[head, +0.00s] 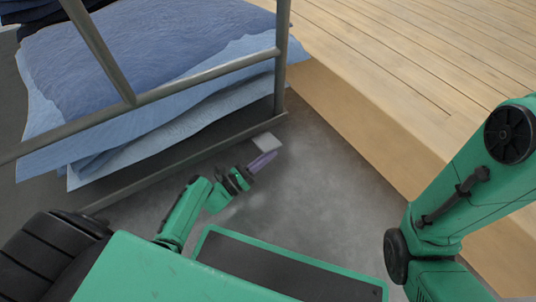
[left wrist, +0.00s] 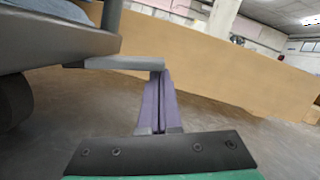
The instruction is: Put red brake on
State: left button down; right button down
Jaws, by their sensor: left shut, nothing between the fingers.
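No red part shows in either view. A small flat grey plate (head: 266,143) sticks out from the lower corner of the cart frame in the head view. It also shows in the left wrist view (left wrist: 120,62) as a grey bar reaching right from the cart. My left gripper (head: 268,157) is low beside this plate, with its purple fingers shut and empty. In the left wrist view the fingertips (left wrist: 158,76) are close by the plate's end; I cannot tell whether they touch it. My right gripper is not in view.
The metal cart (head: 200,77) carries stacked blue cloth (head: 150,45) at the left. A dark wheel (left wrist: 14,102) shows under the cart. A wooden platform (head: 430,60) with a tan side wall stands to the right. Grey floor (head: 325,165) between them is clear.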

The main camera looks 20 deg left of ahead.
pick_arm(q)
jog(key=p+v, duration=0.2)
jog(key=v, duration=1.2)
jog(key=shift+s+a+p, duration=0.15)
jog(key=shift+s+p, duration=0.05)
jog(key=shift+p, duration=0.15)
jog(key=shift+f, duration=0.15)
